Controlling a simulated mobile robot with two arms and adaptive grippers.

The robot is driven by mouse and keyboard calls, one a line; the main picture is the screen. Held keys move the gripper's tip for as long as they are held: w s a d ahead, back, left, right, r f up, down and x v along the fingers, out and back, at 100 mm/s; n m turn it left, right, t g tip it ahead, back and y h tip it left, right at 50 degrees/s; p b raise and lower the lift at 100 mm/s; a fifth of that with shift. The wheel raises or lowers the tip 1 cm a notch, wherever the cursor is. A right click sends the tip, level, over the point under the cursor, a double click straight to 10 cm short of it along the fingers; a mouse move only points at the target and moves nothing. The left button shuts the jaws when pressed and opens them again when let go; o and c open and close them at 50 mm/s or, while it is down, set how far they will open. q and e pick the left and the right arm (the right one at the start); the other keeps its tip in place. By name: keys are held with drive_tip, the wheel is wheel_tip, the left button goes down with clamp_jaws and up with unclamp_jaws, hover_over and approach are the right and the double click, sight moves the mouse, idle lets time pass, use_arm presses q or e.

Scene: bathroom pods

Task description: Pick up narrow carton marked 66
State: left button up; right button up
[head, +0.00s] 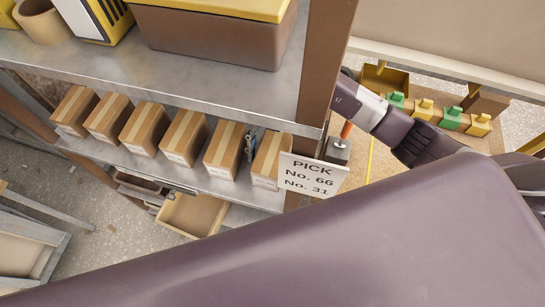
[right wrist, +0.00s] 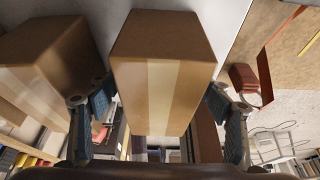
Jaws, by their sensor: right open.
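Several narrow brown cartons with pale tape stand in a row on the grey shelf in the head view. Their small labels are too small to read, so I cannot tell which is 66. The end carton at the right (head: 268,157) is partly hidden by the sign. My right gripper (head: 249,143) shows only as a sliver between it and its neighbour (head: 222,150). In the right wrist view, a carton (right wrist: 165,75) stands between the open fingers of my right gripper (right wrist: 150,103), with a finger on each side. Another carton (right wrist: 45,65) is close on the left. My left gripper is not in view.
A white sign (head: 313,176) reads PICK No. 66, No. 31. A brown post (head: 325,60) stands beside the end carton. The upper shelf (head: 190,80) holds a large brown bin (head: 215,38). A tan tray (head: 192,215) sits below the row.

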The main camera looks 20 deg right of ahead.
drive_tip(key=shift+f, duration=0.2)
idle(0.5)
drive_tip(key=c, duration=1.5)
drive_tip(key=shift+c, duration=0.6)
drive_tip(key=shift+r, duration=0.1)
